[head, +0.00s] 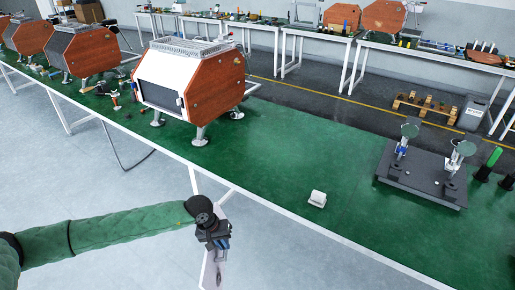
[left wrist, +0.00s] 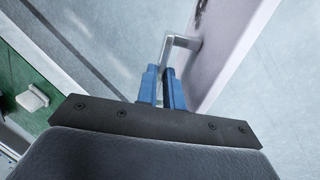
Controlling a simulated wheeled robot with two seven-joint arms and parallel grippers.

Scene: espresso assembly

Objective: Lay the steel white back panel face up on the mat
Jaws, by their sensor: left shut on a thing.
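My left gripper (head: 217,246) hangs in front of the near edge of the bench, over the floor. In the left wrist view its blue fingers (left wrist: 166,80) are shut on a metal handle (left wrist: 182,42). The handle is fixed to a pale, whitish panel (left wrist: 228,48), which I take as the steel white back panel. It hangs steeply tilted, and only part of it shows. The green mat (head: 262,160) covers the bench top. My right gripper is not in view.
An espresso machine (head: 207,85) with wooden sides stands on the mat at the left. A small white block (head: 317,198) lies near the front edge; it also shows in the left wrist view (left wrist: 33,98). A dark fixture (head: 420,178) stands at the right. The mat between is mostly clear.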

